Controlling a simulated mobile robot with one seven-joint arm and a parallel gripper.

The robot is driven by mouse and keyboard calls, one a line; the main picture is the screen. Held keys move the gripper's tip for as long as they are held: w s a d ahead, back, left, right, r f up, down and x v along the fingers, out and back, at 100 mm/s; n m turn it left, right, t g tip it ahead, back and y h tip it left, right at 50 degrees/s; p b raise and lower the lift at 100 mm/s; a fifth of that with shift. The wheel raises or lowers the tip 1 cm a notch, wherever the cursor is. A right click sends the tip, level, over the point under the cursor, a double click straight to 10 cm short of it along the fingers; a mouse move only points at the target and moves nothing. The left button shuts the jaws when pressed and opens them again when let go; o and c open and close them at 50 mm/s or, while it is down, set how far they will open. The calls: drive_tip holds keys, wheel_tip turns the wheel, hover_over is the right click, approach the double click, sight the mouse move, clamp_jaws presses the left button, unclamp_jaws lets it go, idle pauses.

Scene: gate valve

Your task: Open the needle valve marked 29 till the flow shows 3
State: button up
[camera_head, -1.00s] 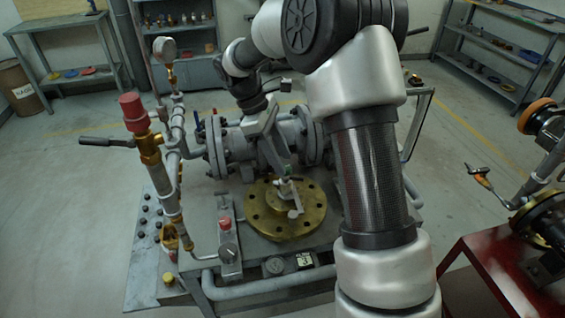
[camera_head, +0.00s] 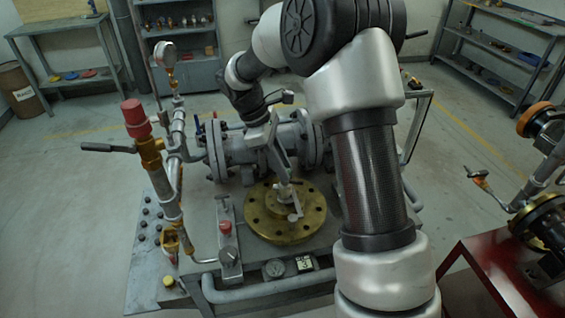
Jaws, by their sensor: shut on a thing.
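A small silver needle valve (camera_head: 290,203) stands on the round brass flange (camera_head: 262,229) in the middle of the bench. My gripper (camera_head: 284,181) comes down from above and is shut on the top of this valve, at its handle. The fingers hide most of the handle. I cannot read a number 29 on it. A small dial (camera_head: 274,269) sits on the bench's front edge. Beside it is a dark-framed display (camera_head: 305,263) with a pale face that seems to show a 3; its small text is too small to read.
A red-capped brass valve (camera_head: 136,118) with a grey lever stands at the left, near a pipe with a pressure gauge (camera_head: 165,52). A red-topped switch box (camera_head: 227,240) is left of the flange. A flanged grey pipe (camera_head: 240,147) runs behind. A red stand (camera_head: 490,262) is at the right.

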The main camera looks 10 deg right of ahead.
drive_tip(key=o, duration=1.1)
drive_tip(key=shift+c, duration=0.2)
drive_tip(key=p+v, duration=0.2)
drive_tip(key=v, duration=1.5)
drive_tip(key=shift+a, duration=0.2)
drive_tip(key=shift+w+r, duration=0.1)
drive_tip(key=shift+r, duration=0.05)
